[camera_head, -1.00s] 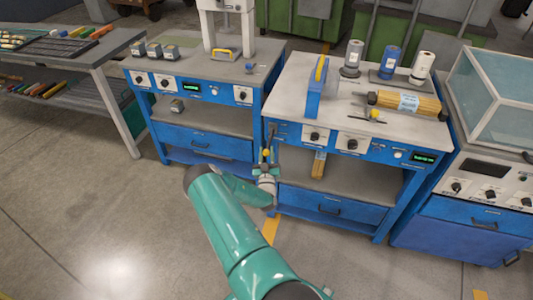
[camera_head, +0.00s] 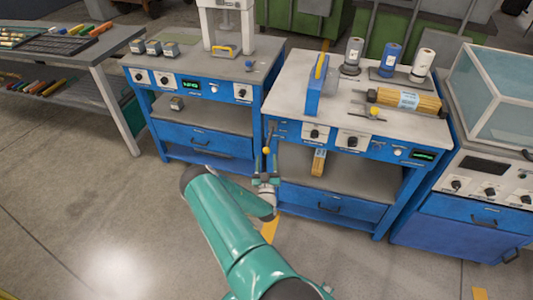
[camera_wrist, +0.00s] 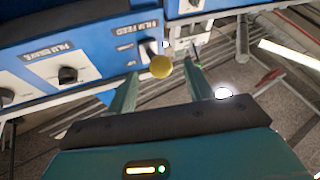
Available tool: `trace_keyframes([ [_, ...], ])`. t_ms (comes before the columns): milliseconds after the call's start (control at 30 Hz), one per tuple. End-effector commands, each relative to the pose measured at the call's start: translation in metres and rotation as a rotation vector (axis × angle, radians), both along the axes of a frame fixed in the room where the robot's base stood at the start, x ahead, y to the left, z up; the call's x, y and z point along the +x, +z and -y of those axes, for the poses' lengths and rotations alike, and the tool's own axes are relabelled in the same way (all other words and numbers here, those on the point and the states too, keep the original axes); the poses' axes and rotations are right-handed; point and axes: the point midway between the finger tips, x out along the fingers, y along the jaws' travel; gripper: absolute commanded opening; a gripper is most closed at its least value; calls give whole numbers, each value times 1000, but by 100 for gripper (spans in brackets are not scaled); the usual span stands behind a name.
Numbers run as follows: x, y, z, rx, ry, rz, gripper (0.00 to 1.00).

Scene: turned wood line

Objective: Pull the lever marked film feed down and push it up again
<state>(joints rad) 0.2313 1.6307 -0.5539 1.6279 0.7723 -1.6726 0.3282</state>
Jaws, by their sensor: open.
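The film feed lever ends in a yellow ball knob (camera_head: 266,150), at the left front corner of the blue machine bench. In the wrist view, the yellow knob (camera_wrist: 161,67) stands out from the blue panel beside the FILM FEED label (camera_wrist: 137,27), which appears upside down. My gripper (camera_head: 265,170) is open, close in front of and just below the knob. In the wrist view, the knob shows between the two green fingers of my gripper (camera_wrist: 160,75), near their tips. I cannot tell whether the fingers touch it. Part of the lever's shaft is hidden behind the knob.
A film brake dial (camera_wrist: 68,74) sits beside the lever on the panel. The bench top (camera_head: 300,85) holds a blue upright block (camera_head: 317,90) and a wrapped bundle (camera_head: 405,99). Another blue bench (camera_head: 205,140) stands to the left, with a narrow gap between. The front floor is clear.

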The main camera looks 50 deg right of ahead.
Motion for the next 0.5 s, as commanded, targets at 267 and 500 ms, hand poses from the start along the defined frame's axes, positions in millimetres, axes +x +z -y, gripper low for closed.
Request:
trace_keyframes([
  [267,-36,-23,-43,2,1,-4,52],
  [500,-51,-32,-61,1,1,-1,52],
])
